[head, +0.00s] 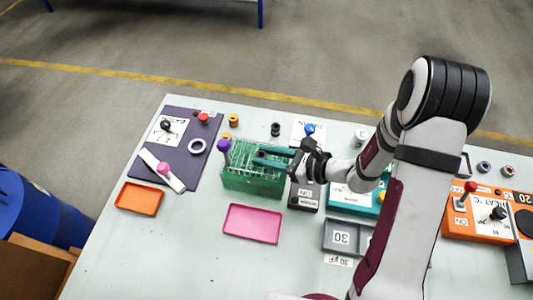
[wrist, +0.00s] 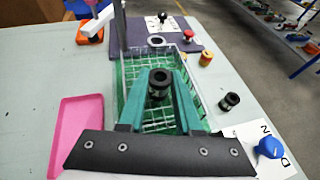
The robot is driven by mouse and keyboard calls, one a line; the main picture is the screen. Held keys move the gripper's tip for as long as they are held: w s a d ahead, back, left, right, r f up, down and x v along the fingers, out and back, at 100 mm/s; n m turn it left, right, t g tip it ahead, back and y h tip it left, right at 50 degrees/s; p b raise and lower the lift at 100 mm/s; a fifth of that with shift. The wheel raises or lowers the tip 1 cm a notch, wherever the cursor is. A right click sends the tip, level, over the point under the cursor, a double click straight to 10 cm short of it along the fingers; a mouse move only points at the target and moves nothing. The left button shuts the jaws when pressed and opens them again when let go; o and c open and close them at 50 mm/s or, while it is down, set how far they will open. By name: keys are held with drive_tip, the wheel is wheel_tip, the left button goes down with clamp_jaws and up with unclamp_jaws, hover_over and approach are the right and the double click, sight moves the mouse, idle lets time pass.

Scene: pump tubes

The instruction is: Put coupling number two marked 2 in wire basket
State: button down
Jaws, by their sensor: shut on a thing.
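My gripper (head: 264,157) has its teal fingers shut on a black ring-shaped coupling (wrist: 158,84). In the wrist view the coupling sits between the fingertips, its open top showing. The number on it cannot be read. The green wire basket (head: 250,182) lies below the fingers, and its mesh floor and walls also show in the wrist view (wrist: 135,66). The held coupling is over the basket's open top; its exact height above the floor is hard to tell. The gripper's base hides the basket's near part in the wrist view.
Another black coupling (head: 275,129) stands behind the basket, near a yellow-orange spool (wrist: 206,58). A purple-topped post (head: 223,146) stands at the basket's left corner. A pink tray (head: 252,223) lies in front, an orange tray (head: 138,198) to the left. A blue knob (wrist: 269,147) is to the right.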

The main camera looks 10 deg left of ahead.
drive_tip(key=c, duration=0.6)
unclamp_jaws()
drive_tip(key=shift+r, duration=0.2)
drive_tip(key=v, duration=1.2)
drive_tip(key=s+a+r+n+g+h, duration=0.2)
drive_tip(key=s+r+n+g+h, duration=0.35)
drive_tip(key=s+n, duration=0.6)
drive_tip(key=s+d+r+n+t+h, duration=0.2)
drive_tip(key=s+d+n+h, duration=0.2)
drive_tip(key=s+d+h, duration=0.1)
drive_tip(key=s+d, duration=0.1)
drive_tip(key=s, duration=0.1)
drive_tip(key=shift+s+h, duration=0.25)
drive_tip(key=shift+h, duration=0.1)
